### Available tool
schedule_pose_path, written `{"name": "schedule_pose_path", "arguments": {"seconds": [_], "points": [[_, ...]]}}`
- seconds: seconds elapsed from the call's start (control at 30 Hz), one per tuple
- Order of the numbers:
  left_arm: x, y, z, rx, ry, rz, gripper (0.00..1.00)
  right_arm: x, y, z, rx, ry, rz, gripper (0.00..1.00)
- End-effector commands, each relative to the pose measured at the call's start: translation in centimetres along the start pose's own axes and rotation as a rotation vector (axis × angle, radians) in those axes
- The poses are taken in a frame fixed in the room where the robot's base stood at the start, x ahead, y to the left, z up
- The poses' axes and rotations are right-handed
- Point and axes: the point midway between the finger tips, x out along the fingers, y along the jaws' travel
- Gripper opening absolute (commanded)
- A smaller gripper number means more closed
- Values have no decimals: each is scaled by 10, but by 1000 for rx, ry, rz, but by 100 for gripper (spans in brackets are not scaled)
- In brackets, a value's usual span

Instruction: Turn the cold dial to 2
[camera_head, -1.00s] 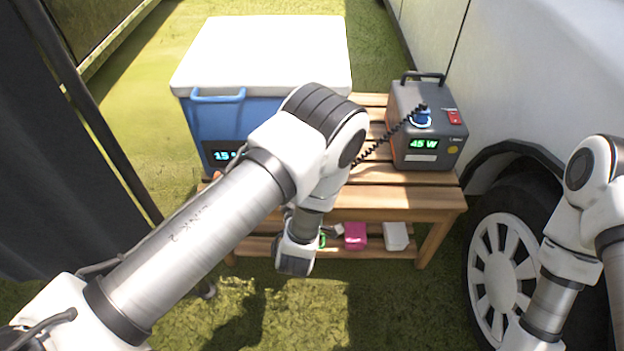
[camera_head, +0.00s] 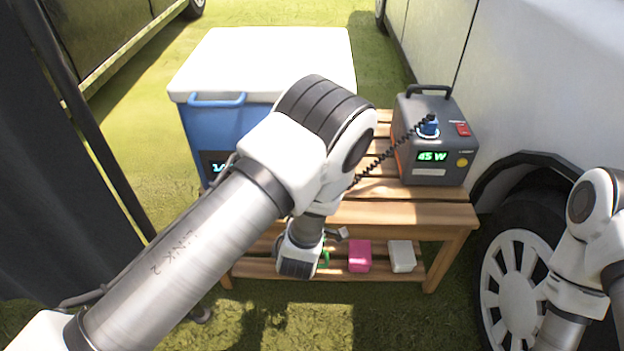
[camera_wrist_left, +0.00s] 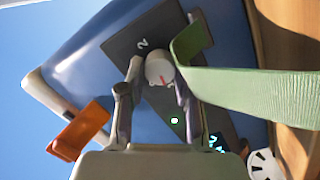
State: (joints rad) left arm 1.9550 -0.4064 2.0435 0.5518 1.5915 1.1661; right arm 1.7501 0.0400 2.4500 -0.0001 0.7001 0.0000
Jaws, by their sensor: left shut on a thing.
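The blue cooler (camera_head: 205,130) with a white lid stands on the wooden bench. In the left wrist view its dark control panel (camera_wrist_left: 125,42) carries a white round dial (camera_wrist_left: 160,69) with a red pointer mark and a printed "2" nearby. My left gripper (camera_wrist_left: 157,75) has its two fingers on either side of the dial, shut on it. In the head view my left arm covers the dial and gripper. The cooler's lit display (camera_head: 215,163) is partly covered and its number is hard to read. My right gripper is outside both views.
A green strap (camera_wrist_left: 250,90) passes close beside the dial, and an orange piece (camera_wrist_left: 80,130) lies on its other side. A grey power box (camera_head: 435,140) reading 45 W stands on the wooden bench (camera_head: 400,213). Pink (camera_head: 359,256) and white (camera_head: 402,256) boxes sit on the lower shelf.

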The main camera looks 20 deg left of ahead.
Motion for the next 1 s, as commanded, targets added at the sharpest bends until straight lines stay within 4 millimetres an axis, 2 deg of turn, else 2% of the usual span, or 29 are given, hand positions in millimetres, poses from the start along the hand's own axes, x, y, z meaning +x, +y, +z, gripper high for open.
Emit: {"name": "schedule_pose_path", "arguments": {"seconds": [0.27,0.47,1.0], "points": [[0,1,-1,44,-2,-4,0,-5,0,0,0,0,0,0],[0,2,-2,146,-8,-13,0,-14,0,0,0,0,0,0],[0,4,-2,628,-36,-53,0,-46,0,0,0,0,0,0]]}}
